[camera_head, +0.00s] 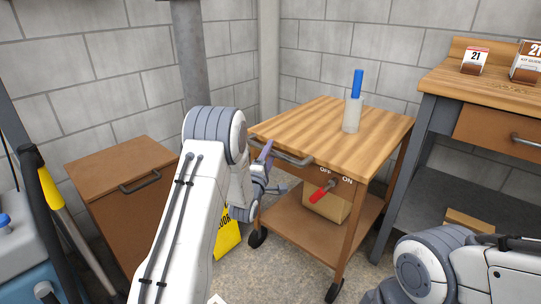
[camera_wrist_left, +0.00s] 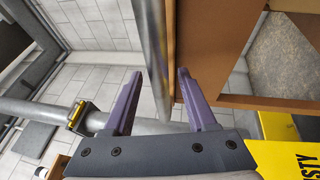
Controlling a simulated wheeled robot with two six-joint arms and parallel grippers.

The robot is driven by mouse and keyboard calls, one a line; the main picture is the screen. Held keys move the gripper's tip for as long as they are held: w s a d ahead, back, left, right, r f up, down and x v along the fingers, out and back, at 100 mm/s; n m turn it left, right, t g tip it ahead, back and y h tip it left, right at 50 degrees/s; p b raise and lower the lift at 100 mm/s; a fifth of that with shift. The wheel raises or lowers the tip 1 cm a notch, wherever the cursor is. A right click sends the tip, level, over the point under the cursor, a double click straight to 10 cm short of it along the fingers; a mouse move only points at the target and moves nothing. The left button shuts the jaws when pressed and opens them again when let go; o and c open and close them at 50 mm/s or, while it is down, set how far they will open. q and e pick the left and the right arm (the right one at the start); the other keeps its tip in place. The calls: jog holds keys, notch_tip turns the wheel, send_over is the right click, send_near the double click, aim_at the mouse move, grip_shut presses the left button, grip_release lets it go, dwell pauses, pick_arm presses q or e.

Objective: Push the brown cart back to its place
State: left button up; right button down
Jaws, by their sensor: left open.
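The brown cart (camera_head: 328,142) stands on wheels in the corner, with a wooden top, a lower shelf and a metal handle (camera_head: 286,157) along its left edge. A red lever (camera_head: 321,191) with OFF and ON marks is on its front. My left gripper (camera_head: 268,165) is at the handle. In the left wrist view, its open purple fingers (camera_wrist_left: 160,78) lie on either side of the metal handle bar (camera_wrist_left: 152,45), with gaps visible; the cart's brown edge (camera_wrist_left: 205,45) is just right of it. My right arm shows at the lower right, its gripper out of view.
A blue-capped bottle (camera_head: 353,104) stands on the cart and a box (camera_head: 327,205) on its shelf. A brown cabinet (camera_head: 125,180) is left, a workbench (camera_head: 480,85) right. A yellow sign (camera_head: 228,236) stands behind my left arm. Block walls close off the back.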

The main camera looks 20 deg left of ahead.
pick_arm(q)
jog(key=shift+w+r, duration=0.1)
jog(key=shift+w, duration=0.15)
grip_shut()
dwell(1.4)
